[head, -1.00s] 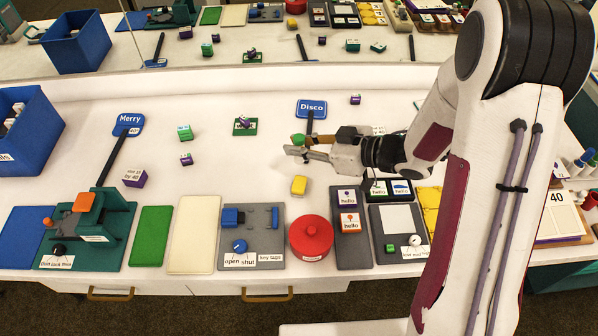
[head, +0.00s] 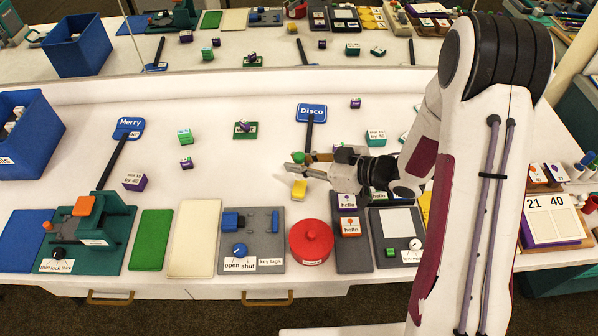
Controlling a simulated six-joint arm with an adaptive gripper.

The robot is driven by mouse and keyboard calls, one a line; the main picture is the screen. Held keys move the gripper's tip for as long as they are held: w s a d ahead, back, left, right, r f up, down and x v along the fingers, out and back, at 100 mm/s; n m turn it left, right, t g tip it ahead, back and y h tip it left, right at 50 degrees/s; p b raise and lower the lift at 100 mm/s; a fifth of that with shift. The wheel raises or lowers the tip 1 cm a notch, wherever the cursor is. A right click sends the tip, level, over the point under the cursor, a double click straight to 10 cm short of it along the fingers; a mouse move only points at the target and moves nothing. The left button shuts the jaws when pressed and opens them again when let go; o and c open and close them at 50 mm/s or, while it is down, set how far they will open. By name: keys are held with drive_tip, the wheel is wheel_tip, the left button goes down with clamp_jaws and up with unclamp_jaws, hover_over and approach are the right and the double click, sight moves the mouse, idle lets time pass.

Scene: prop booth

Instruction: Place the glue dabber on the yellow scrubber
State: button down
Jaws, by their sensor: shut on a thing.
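My gripper (head: 298,165) points left and is shut on a small green and brown thing, apparently the glue dabber (head: 318,155). Its green part shows above the fingers; the rest is hidden by them. The yellow scrubber (head: 299,191) is a small yellow block on the white table, just in front of and below the fingertips in the head view. The fingers overlap the view close to its upper edge. I cannot tell the height of the gap between dabber and scrubber.
A red round pot (head: 312,240), a grey key-tag board (head: 236,262) and a cream pad (head: 195,235) line the front edge. The blue Disco sign (head: 311,113) stands behind my gripper. Small labelled blocks lie around. Open table lies to the left. A mirror runs along the back.

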drive_tip(key=shift+f, duration=2.05)
drive_tip(key=shift+f, duration=0.15)
drive_tip(key=c, duration=1.9)
unclamp_jaws()
drive_tip(key=shift+d+r, duration=0.1)
drive_tip(key=shift+r, duration=0.15)
drive_tip(key=shift+v, duration=5.9)
drive_tip(key=shift+f, duration=0.1)
